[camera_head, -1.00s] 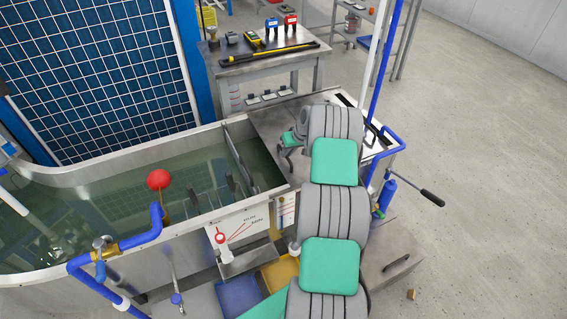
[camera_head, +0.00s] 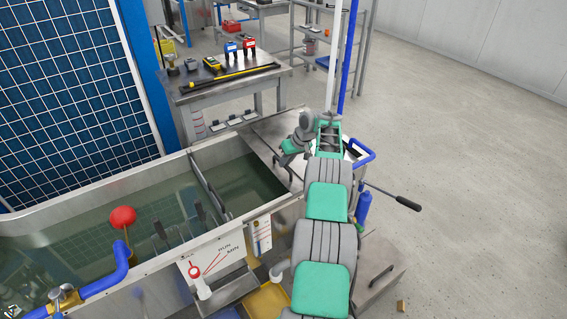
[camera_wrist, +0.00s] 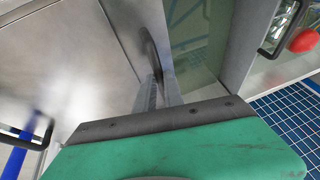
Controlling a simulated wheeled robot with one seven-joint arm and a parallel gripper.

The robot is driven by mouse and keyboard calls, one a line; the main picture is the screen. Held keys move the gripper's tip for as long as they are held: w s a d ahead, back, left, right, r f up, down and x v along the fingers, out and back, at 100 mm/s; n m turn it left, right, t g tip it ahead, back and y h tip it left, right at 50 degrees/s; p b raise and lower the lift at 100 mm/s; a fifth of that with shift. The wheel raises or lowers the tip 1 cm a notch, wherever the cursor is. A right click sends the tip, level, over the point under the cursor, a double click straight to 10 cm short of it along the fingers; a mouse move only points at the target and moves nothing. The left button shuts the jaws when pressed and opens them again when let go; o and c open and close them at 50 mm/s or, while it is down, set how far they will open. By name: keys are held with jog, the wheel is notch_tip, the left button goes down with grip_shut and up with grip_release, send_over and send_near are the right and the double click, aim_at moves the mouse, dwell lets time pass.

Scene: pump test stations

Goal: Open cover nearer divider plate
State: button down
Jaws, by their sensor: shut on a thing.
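A grey steel cover (camera_head: 268,137) lies over the right end of the water tank, and the wrist view shows it beside the open water (camera_wrist: 128,20). Its dark curved handle (camera_wrist: 150,50) stands between my fingers. My gripper (camera_wrist: 156,92) is shut on this handle; in the head view my gripper (camera_head: 281,160) is small and partly hidden by my arm. The divider plate (camera_head: 208,185) stands upright in the tank, left of the cover, with a strip of water between. A second cover (camera_wrist: 60,60) with a black handle (camera_wrist: 22,140) lies on the cover's other side.
A red ball (camera_head: 123,217) on a rod and blue pipes (camera_head: 100,285) stand at the front left. A lever with a black grip (camera_head: 408,203) sticks out at the right. A bench (camera_head: 230,90) with tools is behind. The right floor is mostly clear.

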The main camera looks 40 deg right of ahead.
jog(key=shift+w+r, duration=0.1)
jog(key=c, duration=1.5)
grip_release()
jog(key=shift+o, duration=0.2)
jog(key=v, duration=0.7)
jog(key=shift+r, duration=0.3)
jog(key=shift+a+r, duration=0.1)
